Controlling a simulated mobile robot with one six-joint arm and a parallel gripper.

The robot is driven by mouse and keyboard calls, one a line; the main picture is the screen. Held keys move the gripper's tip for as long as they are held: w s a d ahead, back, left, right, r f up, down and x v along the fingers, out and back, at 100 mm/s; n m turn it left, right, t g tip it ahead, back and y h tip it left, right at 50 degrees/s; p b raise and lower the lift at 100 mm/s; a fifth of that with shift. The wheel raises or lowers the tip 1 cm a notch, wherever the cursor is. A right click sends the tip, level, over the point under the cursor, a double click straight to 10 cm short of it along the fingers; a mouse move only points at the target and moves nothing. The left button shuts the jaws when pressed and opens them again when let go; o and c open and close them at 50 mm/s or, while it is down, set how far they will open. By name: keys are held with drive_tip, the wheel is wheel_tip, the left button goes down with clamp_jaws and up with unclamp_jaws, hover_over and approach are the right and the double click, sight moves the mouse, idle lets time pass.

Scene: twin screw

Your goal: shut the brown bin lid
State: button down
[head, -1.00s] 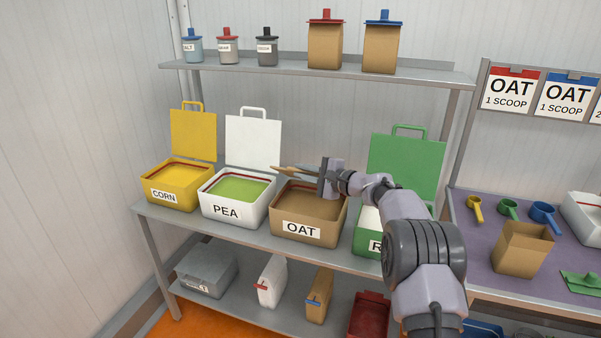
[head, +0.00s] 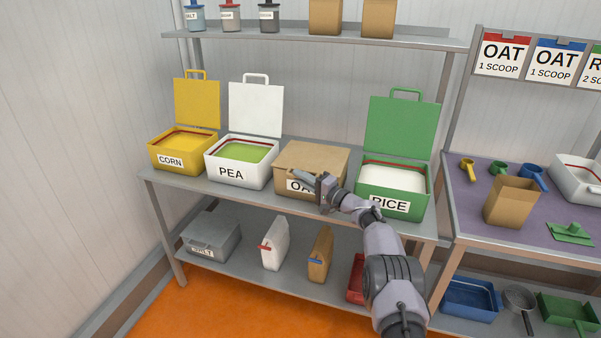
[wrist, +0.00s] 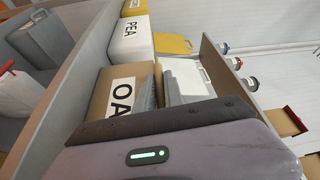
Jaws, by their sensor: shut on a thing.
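The brown OAT bin (head: 293,188) stands on the middle shelf between the white PEA bin and the green RICE bin. Its brown lid (head: 315,157) lies down over the top, looking flat or nearly so; any small gap at the front cannot be made out. My gripper (head: 306,178) is at the lid's front edge, in front of the OAT label, shut on the lid's handle, which the fingers mostly hide. In the wrist view the brown bin (wrist: 103,88) with its label shows just beyond the grey fingers (wrist: 150,95).
The white PEA bin (head: 240,174), yellow CORN bin (head: 183,155) and green RICE bin (head: 393,203) stand with lids upright. An upper shelf (head: 320,40) holds jars and bags. A bench (head: 470,210) with scoops is at the right.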

drive_tip(key=shift+f, duration=0.3)
drive_tip(key=c, duration=1.7)
unclamp_jaws()
drive_tip(key=shift+w+d+f, duration=0.1)
drive_tip(key=shift+s+d+r+p, duration=0.2)
drive_tip(key=shift+p, duration=0.4)
drive_tip(key=p+v, duration=0.2)
drive_tip(key=v, duration=0.3)
drive_tip(key=p+v, duration=0.3)
drive_tip(key=v, duration=0.3)
drive_tip(key=p+v, duration=0.3)
drive_tip(key=v, duration=0.3)
drive_tip(key=shift+a+f, duration=0.1)
drive_tip(key=shift+f, duration=0.2)
